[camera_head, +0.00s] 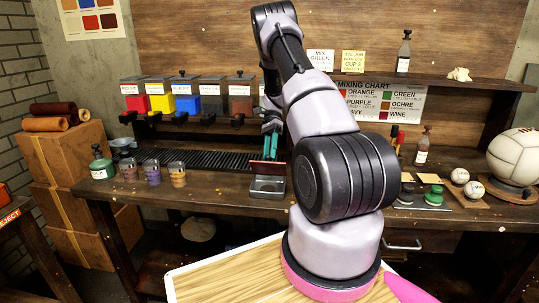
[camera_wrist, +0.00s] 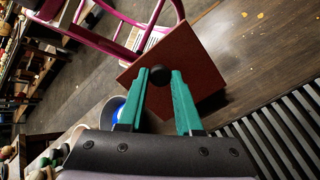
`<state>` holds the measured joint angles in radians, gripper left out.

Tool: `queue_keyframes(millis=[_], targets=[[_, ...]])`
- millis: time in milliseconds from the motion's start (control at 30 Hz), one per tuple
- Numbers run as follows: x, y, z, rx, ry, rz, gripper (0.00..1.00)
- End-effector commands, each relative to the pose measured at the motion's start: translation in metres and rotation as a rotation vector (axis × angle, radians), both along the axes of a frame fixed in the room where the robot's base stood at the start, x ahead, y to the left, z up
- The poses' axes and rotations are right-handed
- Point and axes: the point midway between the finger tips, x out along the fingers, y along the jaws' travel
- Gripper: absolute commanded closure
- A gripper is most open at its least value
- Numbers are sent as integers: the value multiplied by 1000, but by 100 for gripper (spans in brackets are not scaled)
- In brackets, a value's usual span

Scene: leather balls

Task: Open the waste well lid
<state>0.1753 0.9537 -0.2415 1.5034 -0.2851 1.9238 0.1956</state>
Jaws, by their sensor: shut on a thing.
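The waste well (camera_head: 267,193) is a small grey metal box at the front of the bench. Its reddish-brown lid (camera_head: 268,169) stands tilted up above the box, with the grey inside showing below it. In the wrist view the lid (camera_wrist: 192,50) is a flat square with a round black knob (camera_wrist: 159,75). My gripper (camera_wrist: 162,78) has its teal fingers closed on the knob, one finger on each side. In the head view my gripper (camera_head: 272,142) is just above and behind the lid, partly hidden by my arm.
A black slatted rack (camera_head: 215,159) lies behind and left of the well. Several cups (camera_head: 153,173) and a green bottle (camera_head: 101,163) stand left. Colored bins (camera_head: 186,97) line the back. Baseballs (camera_head: 460,176) and a large white ball (camera_head: 513,156) sit right.

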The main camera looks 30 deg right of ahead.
Motion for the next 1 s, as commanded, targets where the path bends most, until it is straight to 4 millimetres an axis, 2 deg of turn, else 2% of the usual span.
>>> queue_keyframes(millis=[567, 600, 633, 667, 1000], targets=[[-2, 1, 0, 19, 28, 0, 100], [-2, 1, -1, 19, 28, 0, 51], [-2, 1, 0, 19, 28, 0, 39], [-2, 1, 0, 19, 28, 0, 36], [-1, 1, 3, 18, 25, 1, 36]])
